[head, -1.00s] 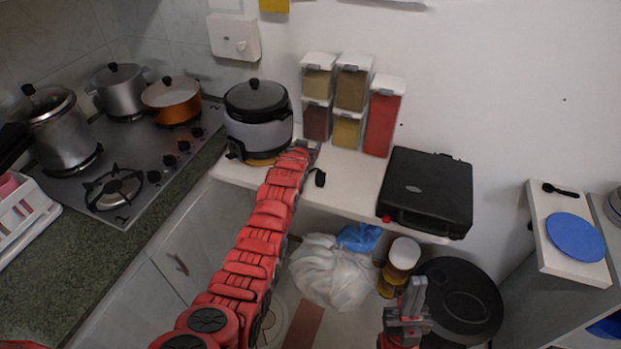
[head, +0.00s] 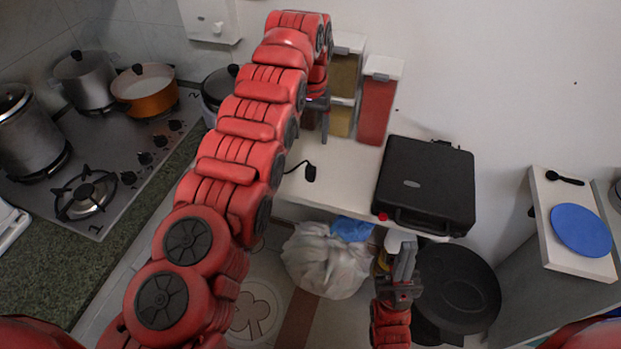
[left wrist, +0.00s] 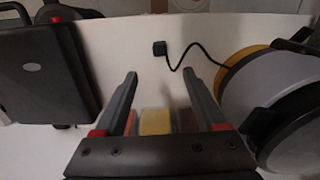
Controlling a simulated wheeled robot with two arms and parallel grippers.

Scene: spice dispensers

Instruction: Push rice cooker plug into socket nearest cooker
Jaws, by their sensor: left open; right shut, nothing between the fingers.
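The black plug (head: 311,173) lies on the white shelf with its short black cord running left toward the rice cooker (head: 213,95). My left arm hides most of the cooker in the head view. In the left wrist view the plug (left wrist: 160,48) lies beyond the fingertips, and its cord curves to the cooker (left wrist: 275,85) at the right. My left gripper (head: 323,132) points down above the shelf, in front of the spice dispensers. It is open and empty, with both fingers (left wrist: 160,74) apart from the plug. My right gripper (head: 403,262) is shut and empty, below the black case. I cannot make out a socket clearly.
Spice dispensers (head: 378,105) stand against the wall, partly behind my left gripper. A black case (head: 425,185) sits on the shelf's right end. A white box (head: 210,18) is on the wall above the cooker. The shelf around the plug is clear.

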